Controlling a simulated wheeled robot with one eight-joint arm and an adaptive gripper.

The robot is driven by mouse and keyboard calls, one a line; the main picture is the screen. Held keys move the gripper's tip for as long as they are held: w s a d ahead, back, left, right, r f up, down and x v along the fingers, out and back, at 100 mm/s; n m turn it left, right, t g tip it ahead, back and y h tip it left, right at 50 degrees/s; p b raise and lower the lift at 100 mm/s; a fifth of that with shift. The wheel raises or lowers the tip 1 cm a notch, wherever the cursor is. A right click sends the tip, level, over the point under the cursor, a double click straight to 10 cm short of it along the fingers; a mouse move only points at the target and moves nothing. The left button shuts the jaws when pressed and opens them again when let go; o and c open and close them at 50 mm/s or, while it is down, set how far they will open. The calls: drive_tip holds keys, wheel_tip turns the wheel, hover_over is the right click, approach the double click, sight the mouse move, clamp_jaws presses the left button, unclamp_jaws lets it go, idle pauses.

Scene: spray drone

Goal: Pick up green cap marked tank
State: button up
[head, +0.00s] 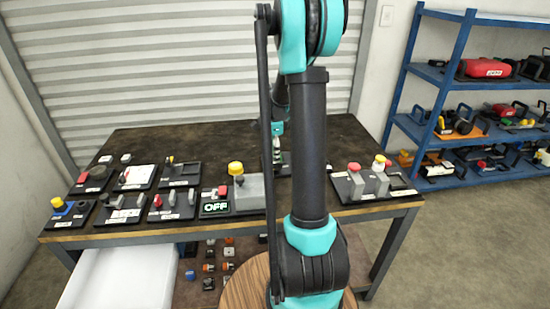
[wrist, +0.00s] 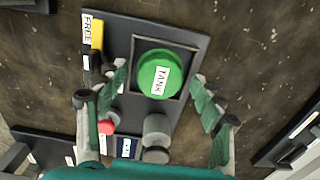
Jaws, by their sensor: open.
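The green round cap marked TANK (wrist: 160,85) sits in a square dark frame on a black base plate (wrist: 190,35) in the wrist view. I see it from above, with its white label tilted. My gripper (wrist: 158,78) is open, with one green-padded finger on each side of the cap and a gap to both. Nothing is between the pads except the view of the cap below; the height above it is hard to judge. In the head view my gripper (head: 277,150) is over the back middle of the table, and my arm hides the cap.
On the same plate are a yellow part labelled FREE (wrist: 97,33), a red knob (wrist: 106,127) and a grey cylinder (wrist: 156,128). Other black panels with knobs fill the left of the table, and a yellow-topped grey box (head: 250,190) stands left of my arm. The table's back (head: 180,138) is clear.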

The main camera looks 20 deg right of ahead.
drive_tip(key=c, duration=1.3)
drive_tip(key=shift+o, duration=0.2)
drive_tip(key=shift+r, duration=0.1)
